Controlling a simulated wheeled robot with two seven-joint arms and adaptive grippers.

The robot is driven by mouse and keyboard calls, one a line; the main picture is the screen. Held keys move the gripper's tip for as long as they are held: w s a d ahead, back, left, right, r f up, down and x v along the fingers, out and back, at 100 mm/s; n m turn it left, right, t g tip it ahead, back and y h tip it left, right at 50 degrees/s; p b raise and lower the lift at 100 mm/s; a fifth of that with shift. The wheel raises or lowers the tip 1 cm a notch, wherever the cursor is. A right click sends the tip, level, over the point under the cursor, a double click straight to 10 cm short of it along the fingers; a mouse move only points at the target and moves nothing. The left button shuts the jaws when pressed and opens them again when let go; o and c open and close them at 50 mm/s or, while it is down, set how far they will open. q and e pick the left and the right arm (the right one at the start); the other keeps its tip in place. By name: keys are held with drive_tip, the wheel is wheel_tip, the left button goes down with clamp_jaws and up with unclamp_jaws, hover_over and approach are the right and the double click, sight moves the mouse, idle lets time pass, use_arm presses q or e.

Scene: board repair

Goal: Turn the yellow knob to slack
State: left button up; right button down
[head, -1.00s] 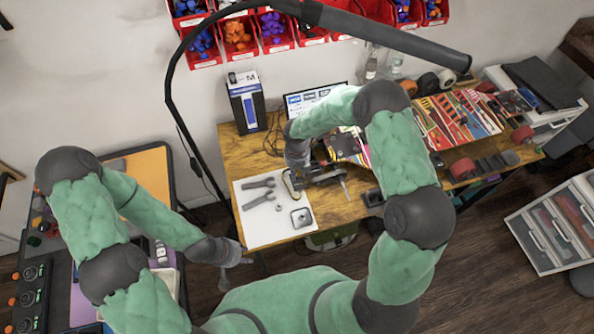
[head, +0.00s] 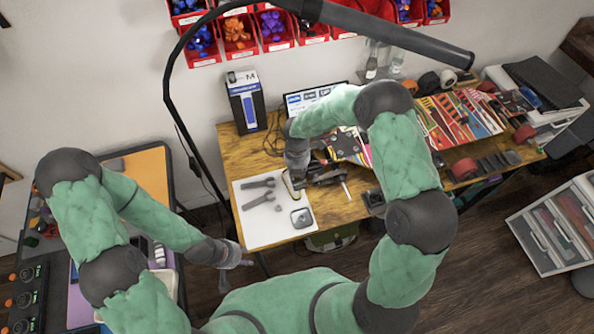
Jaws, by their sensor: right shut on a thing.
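My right gripper (head: 296,176) is low over the wooden bench, at the left end of a dark fixture (head: 326,178) beside the white mat. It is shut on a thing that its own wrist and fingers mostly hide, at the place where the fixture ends. The yellow knob cannot be made out clearly; only a small yellowish edge shows by the fingertips. My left gripper (head: 236,256) hangs in front of the bench, away from the fixture and apart from any object. Its fingers are too small to read.
The white mat (head: 252,228) holds grey wrench-like tools (head: 258,193) and a small square metal part (head: 301,217). A dark blue box (head: 245,102) and a screen (head: 312,98) stand behind. A lamp arm (head: 395,38) arches over the bench. Red bins (head: 238,36) hang at the back.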

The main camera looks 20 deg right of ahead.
idle(0.3)
drive_tip(key=c, duration=1)
unclamp_jaws()
wheel_tip(320, 180, up, 12)
